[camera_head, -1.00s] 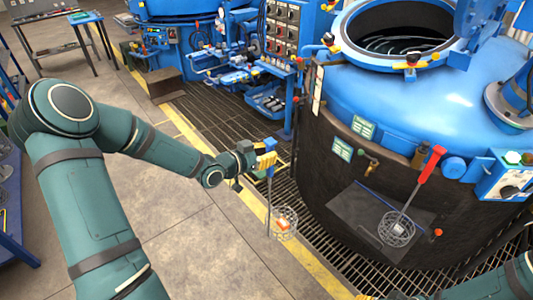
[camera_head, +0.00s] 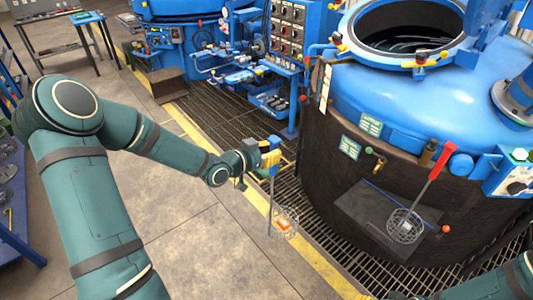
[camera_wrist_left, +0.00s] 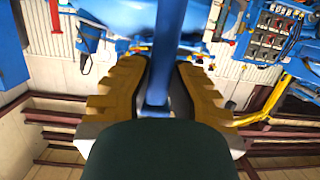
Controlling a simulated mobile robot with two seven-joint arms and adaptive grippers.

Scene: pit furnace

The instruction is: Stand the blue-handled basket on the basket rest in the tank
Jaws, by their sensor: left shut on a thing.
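My left gripper (camera_head: 270,160) is shut on the upper part of a blue handle (camera_head: 272,190). In the left wrist view the blue handle (camera_wrist_left: 165,60) runs between the yellow finger pads. The handle's wire basket (camera_head: 285,222) hangs below, with an orange piece inside, in front of the floor's yellow line. A dark rectangular area (camera_head: 355,212), perhaps the tank, shows to its right, before the big blue furnace. A basket with a red handle (camera_head: 432,175) leans there, its wire bowl (camera_head: 404,226) over the dark area. I cannot make out the basket rest. My right gripper is out of view.
The blue furnace (camera_head: 430,100) with its open round mouth fills the right side. A control panel (camera_head: 287,35) and blue equipment stand behind. Floor grating (camera_head: 215,110) runs around the furnace. The concrete floor at the lower middle is clear.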

